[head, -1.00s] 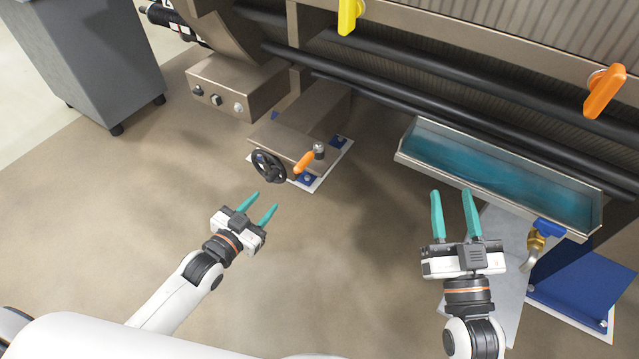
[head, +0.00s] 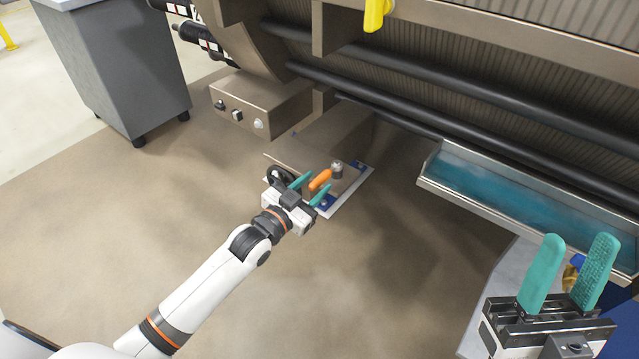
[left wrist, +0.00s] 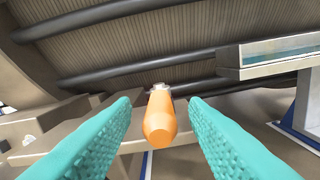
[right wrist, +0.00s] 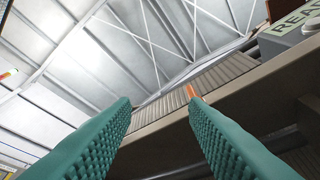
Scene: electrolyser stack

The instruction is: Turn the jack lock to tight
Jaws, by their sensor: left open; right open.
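The jack lock appears to be the orange lever (head: 320,180) on a metal post above the jack's base plate, beside the black handwheel (head: 277,176). In the left wrist view the orange lever (left wrist: 160,118) points toward the camera, between and just beyond the fingers. My left gripper (head: 309,187) is open, its teal fingertips on either side of the lever's near end, with no visible contact. It hides part of the handwheel. My right gripper (head: 573,272) is open and empty at the lower right, near the drip tray.
A metal drip tray (head: 428,182) with a teal inside runs along the right. Black rods (head: 390,103) and the stack's beam lie above the jack. A control box (head: 262,106) with knobs is behind left, and a grey cabinet (head: 115,70) stands far left. Floor in front is clear.

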